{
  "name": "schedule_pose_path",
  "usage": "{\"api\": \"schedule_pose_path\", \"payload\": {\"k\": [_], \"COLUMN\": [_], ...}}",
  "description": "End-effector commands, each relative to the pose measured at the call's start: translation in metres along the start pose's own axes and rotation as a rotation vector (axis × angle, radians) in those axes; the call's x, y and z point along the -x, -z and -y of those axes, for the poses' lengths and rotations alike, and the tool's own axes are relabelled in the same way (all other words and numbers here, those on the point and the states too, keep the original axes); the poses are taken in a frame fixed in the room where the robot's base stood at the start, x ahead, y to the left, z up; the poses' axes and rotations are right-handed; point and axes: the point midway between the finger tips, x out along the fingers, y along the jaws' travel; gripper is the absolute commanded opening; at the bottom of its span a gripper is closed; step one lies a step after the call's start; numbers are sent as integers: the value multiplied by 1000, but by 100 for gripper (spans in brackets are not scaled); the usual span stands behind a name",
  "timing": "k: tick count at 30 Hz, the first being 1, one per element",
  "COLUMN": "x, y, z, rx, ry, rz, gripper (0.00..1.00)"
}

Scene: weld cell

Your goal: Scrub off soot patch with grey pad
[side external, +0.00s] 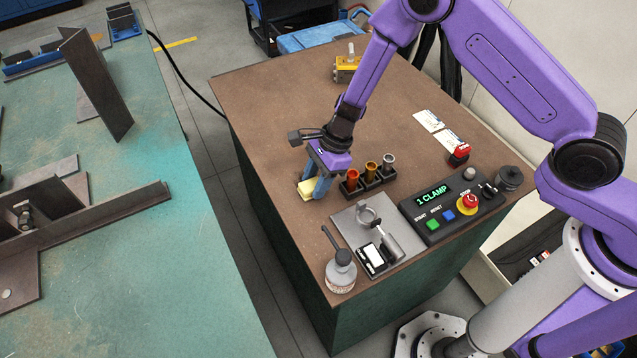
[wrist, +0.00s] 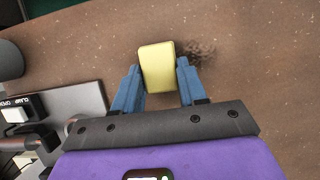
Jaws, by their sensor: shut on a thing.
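My gripper (side external: 314,185) is low over the brown bench top, its blue fingers shut on a pale yellow pad (wrist: 157,66). The pad's visible faces are yellow; I see no grey pad, and its underside is hidden. In the side view the yellow pad (side external: 304,188) shows left of the fingers, at or just above the bench; I cannot tell if it touches. In the wrist view the dark soot patch (wrist: 201,53) lies on the bench just right of the pad, partly behind the right finger. I cannot make out the patch in the side view.
A rack with coloured cups (side external: 369,177) stands close right of my gripper. A grey plate with a clamp (side external: 350,218), a control box (side external: 447,209) and a bottle (side external: 341,272) are nearer the front. The bench behind my gripper is mostly clear.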

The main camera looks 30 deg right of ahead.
Motion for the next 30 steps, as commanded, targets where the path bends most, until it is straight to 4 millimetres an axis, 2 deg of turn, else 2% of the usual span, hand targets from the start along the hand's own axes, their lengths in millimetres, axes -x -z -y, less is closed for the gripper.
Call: {"api": "schedule_pose_path", "payload": {"k": [25,27,30], "x": [0,4,22], "y": [1,-1,-9], "z": [78,78,77], "rx": [0,-1,1], "ry": [3,2,3], "rz": [-1,-1,0], "gripper": [8,8,8]}}
